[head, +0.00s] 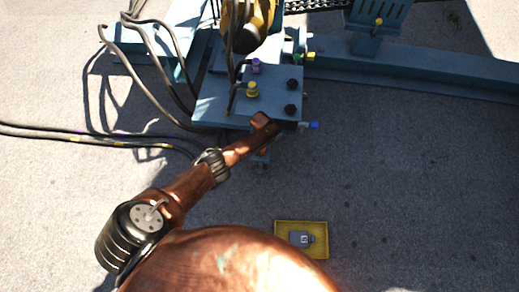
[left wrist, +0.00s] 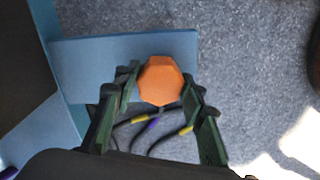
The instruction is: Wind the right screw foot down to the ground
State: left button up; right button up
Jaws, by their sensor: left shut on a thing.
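The screw foot's orange faceted knob (left wrist: 161,81) shows from above in the left wrist view, in front of a blue steel bar (left wrist: 95,62). My left gripper (left wrist: 158,92) has its two dark green fingers closed on either side of the knob. In the head view my copper-coloured left arm reaches up to the near edge of the blue machine plate (head: 222,105). The left gripper there is mostly hidden by my arm and the plate. The lower end of the foot and its distance from the ground are hidden. My right gripper is in neither view.
A yellow tray (head: 283,226) with a grey device (head: 301,239) lies on the ground near my arm. Dark hoses (head: 95,137) run along the ground at left. A long blue beam (head: 410,77) extends right. The asphalt at right is mostly clear.

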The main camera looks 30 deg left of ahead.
pick_arm(q)
jog(key=m, duration=0.5)
jog(key=shift+s+d+f+m, duration=0.1)
jog(key=shift+d+m, duration=0.05)
jog(key=shift+m, duration=0.15)
jog(key=m, duration=1.2)
jog(key=shift+m, duration=0.3)
jog(key=m, duration=0.5)
jog(key=shift+m, duration=0.4)
jog(key=o, duration=1.1)
jog(key=shift+o, duration=0.2)
notch_tip(320, 180, up, 12)
